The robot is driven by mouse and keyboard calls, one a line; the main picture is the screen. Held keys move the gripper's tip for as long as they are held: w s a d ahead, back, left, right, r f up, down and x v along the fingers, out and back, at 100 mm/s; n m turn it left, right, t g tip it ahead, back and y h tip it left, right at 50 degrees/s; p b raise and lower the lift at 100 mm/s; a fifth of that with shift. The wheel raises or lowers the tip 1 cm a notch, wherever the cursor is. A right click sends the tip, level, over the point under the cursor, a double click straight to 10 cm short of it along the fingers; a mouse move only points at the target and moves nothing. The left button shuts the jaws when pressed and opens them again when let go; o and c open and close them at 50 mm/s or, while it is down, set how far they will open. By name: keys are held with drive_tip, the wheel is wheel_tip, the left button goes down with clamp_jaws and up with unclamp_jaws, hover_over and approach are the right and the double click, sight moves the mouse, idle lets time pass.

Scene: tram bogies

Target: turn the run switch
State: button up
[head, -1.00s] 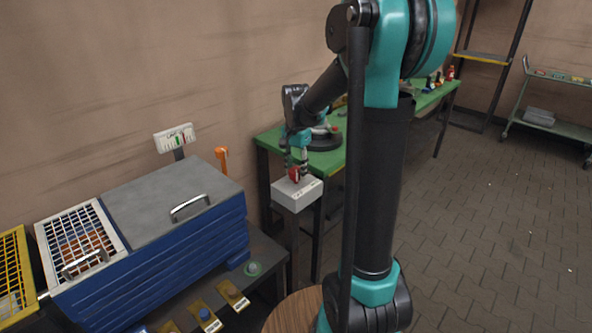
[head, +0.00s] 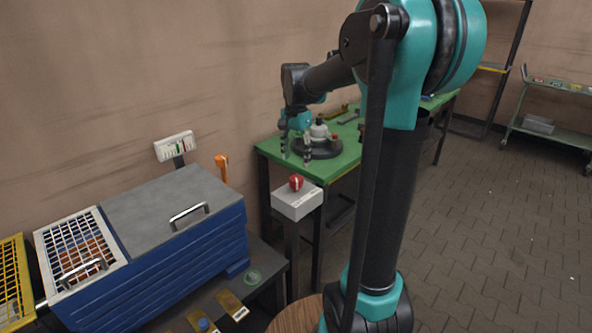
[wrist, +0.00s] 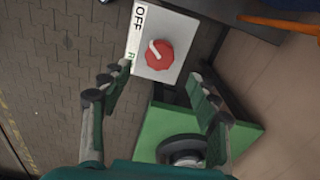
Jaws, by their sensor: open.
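The run switch is a red knob (head: 296,183) on top of a pale grey box (head: 296,204) on a post. In the wrist view the red knob (wrist: 159,54) has a white pointer angled to the upper left, toward the label side. An OFF label and a partly hidden label starting with R run along the box's left edge (wrist: 138,25). My gripper (head: 295,158) is open and empty above the knob, apart from it. In the wrist view its fingers (wrist: 161,74) stand wide on either side, below the knob in the picture.
A green bench (head: 346,158) with a dark round fixture (head: 318,149) stands behind the switch box. A blue ribbed cabinet (head: 165,262) and an orange handle (head: 222,167) are to the left.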

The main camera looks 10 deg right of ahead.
drive_tip(key=shift+r, duration=1.9)
